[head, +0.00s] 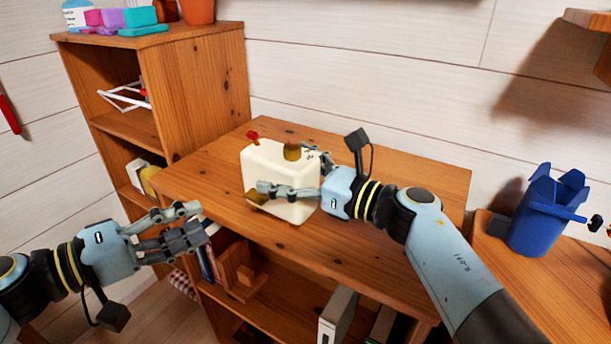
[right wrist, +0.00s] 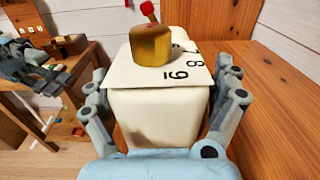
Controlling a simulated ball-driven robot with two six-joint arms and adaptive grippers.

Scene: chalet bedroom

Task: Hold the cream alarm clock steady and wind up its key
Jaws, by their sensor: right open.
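The cream alarm clock (head: 272,163) stands on the wooden table near its left part. It has a gold dome (head: 292,151) and a red knob (head: 252,135) on top. A gold piece (head: 256,198) shows low on its near left side; I cannot tell if it is the key. In the right wrist view the clock (right wrist: 158,115) shows a face edge with black numerals. My right gripper (right wrist: 165,105) is open, its fingers on either side of the clock; contact is unclear. My left gripper (head: 203,222) is open and empty, off the table's left edge, apart from the clock.
The table (head: 400,190) is clear behind and right of the clock, apart from my right arm. A shelf unit (head: 195,90) stands at the left back. A blue container (head: 545,215) stands on a surface at the right. Books and a wooden object sit below the tabletop.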

